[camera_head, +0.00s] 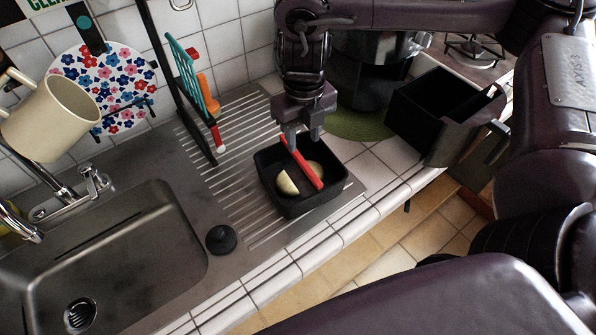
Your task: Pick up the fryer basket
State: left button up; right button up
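A black, open, square basket (287,208) stands on the ribbed metal drainboard. It looks like the fryer basket. Two pale, rounded food pieces (287,183) lie in it, and a red bar (305,168) runs slantwise across it. My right gripper (302,139) reaches down from above, with its fingertips at the upper end of the red bar. I cannot tell whether the fingers are closed on the bar or only close to it. A larger black open box (425,118) with a looped handle sits tilted-looking at the right. My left gripper is not in view.
A metal sink (120,245) and tap fill the left, with a black stopper (221,239) between sink and basket. A rack with hanging utensils (188,85) stands behind the drainboard. A dark pot (362,75) is behind my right gripper. The tiled counter edge runs in front.

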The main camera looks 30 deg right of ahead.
aim_at(300, 158)
jog(key=shift+s+a+f, duration=0.1)
jog(key=shift+a+f, duration=0.1)
jog(key=shift+f, duration=1.55)
jog(key=shift+a+f, duration=0.2)
jog(key=shift+f, duration=1.55)
grip_shut()
